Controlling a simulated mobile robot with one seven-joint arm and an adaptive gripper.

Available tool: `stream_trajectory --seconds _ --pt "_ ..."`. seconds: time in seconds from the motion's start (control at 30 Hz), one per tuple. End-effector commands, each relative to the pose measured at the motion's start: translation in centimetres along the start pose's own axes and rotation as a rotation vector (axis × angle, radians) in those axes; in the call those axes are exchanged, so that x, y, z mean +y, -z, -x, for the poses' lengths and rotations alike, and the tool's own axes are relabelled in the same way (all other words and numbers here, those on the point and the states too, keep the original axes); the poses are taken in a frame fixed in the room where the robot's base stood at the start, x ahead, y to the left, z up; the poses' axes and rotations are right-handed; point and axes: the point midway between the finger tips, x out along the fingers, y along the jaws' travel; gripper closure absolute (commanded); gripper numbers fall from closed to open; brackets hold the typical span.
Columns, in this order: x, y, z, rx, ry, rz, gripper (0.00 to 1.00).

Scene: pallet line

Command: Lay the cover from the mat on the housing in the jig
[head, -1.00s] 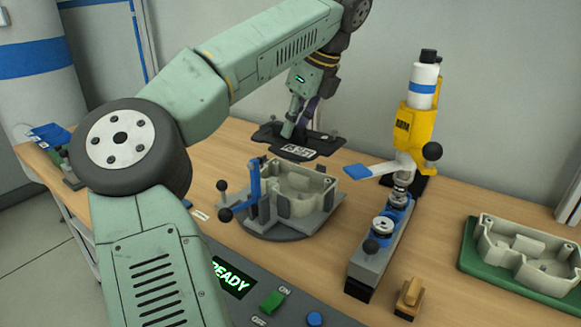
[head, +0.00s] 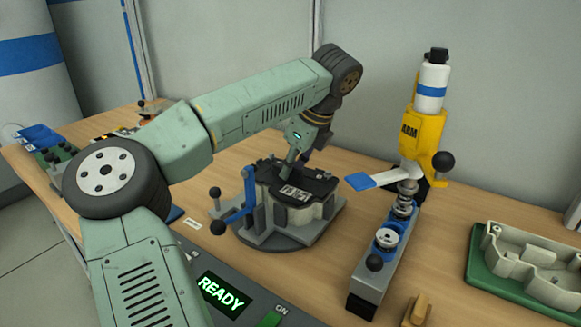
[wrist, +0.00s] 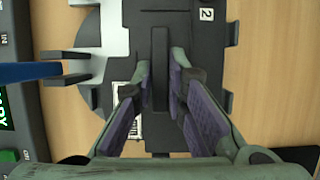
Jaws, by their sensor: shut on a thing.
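The black cover (head: 318,184) with a white label is directly over the pale housing (head: 308,213) in the jig. It lies level at the housing's rim; I cannot tell whether it is fully seated. The jig (head: 270,240) is a grey round base with a blue clamp lever (head: 249,195) at its left. My gripper (head: 291,178) points down at the cover, shut on its raised rib. In the wrist view, the rib stands between the purple pads of my gripper (wrist: 161,68), and the cover (wrist: 207,60) hides most of the housing.
A yellow press (head: 424,135) with a blue-tipped lever stands right of the jig. A green tray (head: 490,280) with another housing is at the far right. A control panel with a READY display (head: 222,292) is in front. Bare table lies behind the jig.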

Motion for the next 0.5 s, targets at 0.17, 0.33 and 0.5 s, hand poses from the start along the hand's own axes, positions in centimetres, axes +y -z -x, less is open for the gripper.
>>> stream_trajectory --seconds 0.17,0.33,0.5 --pt "-0.01 0.35 -0.82 0.000 0.002 0.001 1.00" --pt "-0.01 0.40 -0.93 0.000 0.002 0.001 1.00" --pt "-0.01 0.37 -0.86 0.000 0.002 0.000 0.76"
